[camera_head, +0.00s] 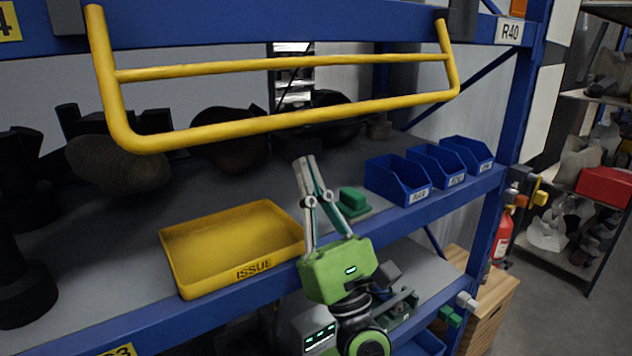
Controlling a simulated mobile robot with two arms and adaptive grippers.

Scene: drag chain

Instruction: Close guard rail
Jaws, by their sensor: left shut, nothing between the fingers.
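The yellow guard rail (290,119) is a tubular frame with two long bars. It is attached at both ends near the blue upper beam and extends below it, across the upper part of the shelf opening. Its exact tilt is hard to judge from this view. My left gripper (306,159) is green with slim grey fingers pointing up. The fingers are together and empty. The fingertips appear below the rail's lower bar, apart from it, in front of the shelf. My right gripper is not in view.
A yellow tray (180,277) marked ISSUE sits on the grey shelf left of my gripper. A green block (354,199) and blue bins (391,184) are to the right. Dark objects (120,165) stand at the left. A blue upright (517,100) bounds the right side.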

